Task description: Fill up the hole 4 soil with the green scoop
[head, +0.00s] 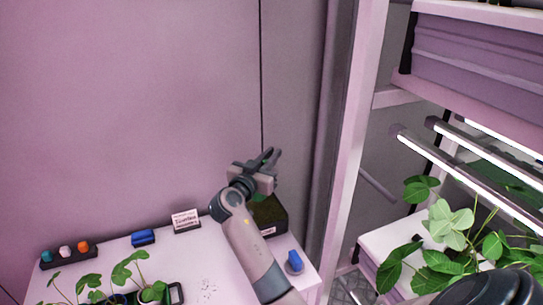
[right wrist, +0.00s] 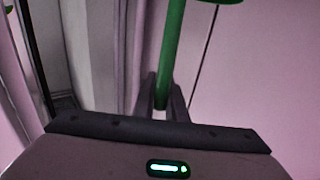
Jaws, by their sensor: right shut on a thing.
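My right gripper (head: 268,160) is raised above the back right part of the white table. It is shut on the green scoop, whose green handle (right wrist: 172,55) stands up between the fingers in the right wrist view. The scoop's head is mostly cut off at the top of that view, so I cannot tell whether it holds soil. A dark box with soil (head: 270,218) stands below the gripper, partly hidden by my arm. A black tray (head: 176,293) with seedlings is cut off at the bottom left. I cannot make out hole 4. My left gripper is not in view.
The white table (head: 205,262) has a clear patch left of my arm. A rack of coloured pieces (head: 68,255), a blue item (head: 143,237) and a small sign (head: 186,221) line its back. A blue object (head: 294,262) stands right. Lit shelves with plants (head: 450,228) stand further right.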

